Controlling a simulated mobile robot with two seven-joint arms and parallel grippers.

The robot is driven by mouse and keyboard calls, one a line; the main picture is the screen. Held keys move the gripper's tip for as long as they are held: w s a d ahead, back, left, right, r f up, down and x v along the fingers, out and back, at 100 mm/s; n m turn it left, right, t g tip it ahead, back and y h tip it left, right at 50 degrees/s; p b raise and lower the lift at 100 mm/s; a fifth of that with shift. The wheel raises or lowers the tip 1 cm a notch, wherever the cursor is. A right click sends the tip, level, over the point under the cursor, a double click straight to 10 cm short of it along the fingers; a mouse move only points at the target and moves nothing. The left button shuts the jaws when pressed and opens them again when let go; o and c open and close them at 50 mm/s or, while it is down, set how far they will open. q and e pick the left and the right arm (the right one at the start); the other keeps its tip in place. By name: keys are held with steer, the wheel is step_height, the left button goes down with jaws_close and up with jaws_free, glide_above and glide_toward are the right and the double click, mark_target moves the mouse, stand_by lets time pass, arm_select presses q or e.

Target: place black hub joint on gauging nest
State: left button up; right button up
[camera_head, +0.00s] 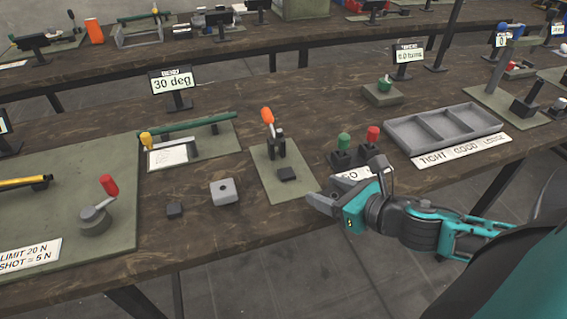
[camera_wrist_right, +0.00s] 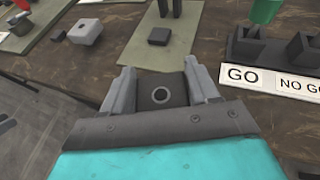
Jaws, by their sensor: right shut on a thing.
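My right gripper (camera_head: 318,203) is over the front edge of the bench, in front of the green plate. In the right wrist view its two light grey fingers (camera_wrist_right: 160,86) are shut on a black hub joint (camera_wrist_right: 162,93), a dark block with a round ringed hole. In the head view the joint is hidden or too small to make out. A low dark square block (camera_head: 287,173), perhaps the gauging nest, lies on the green plate (camera_head: 264,170), ahead of the gripper; it also shows in the wrist view (camera_wrist_right: 158,36) with nothing on it. My left gripper is not in view.
An orange-handled clamp (camera_head: 268,118) stands behind the dark block. Green-handled (camera_head: 343,142) and red-handled (camera_head: 373,135) gauges stand to the right, behind a GO label. A grey three-bay tray (camera_head: 440,127) is farther right. A light grey block (camera_head: 224,191) and small dark block (camera_head: 175,209) lie left.

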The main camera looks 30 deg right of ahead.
glide_toward(283, 169)
steer(key=w, duration=0.4)
steer(key=w+a, duration=0.1)
steer(key=w, duration=0.1)
steer(key=shift+r, duration=0.2)
steer(key=w, duration=0.3)
steer(key=shift+a, duration=0.25)
steer(key=shift+f, duration=0.85)
steer(key=o, duration=1)
steer(key=shift+f, duration=0.1)
steer(key=shift+o, duration=0.2)
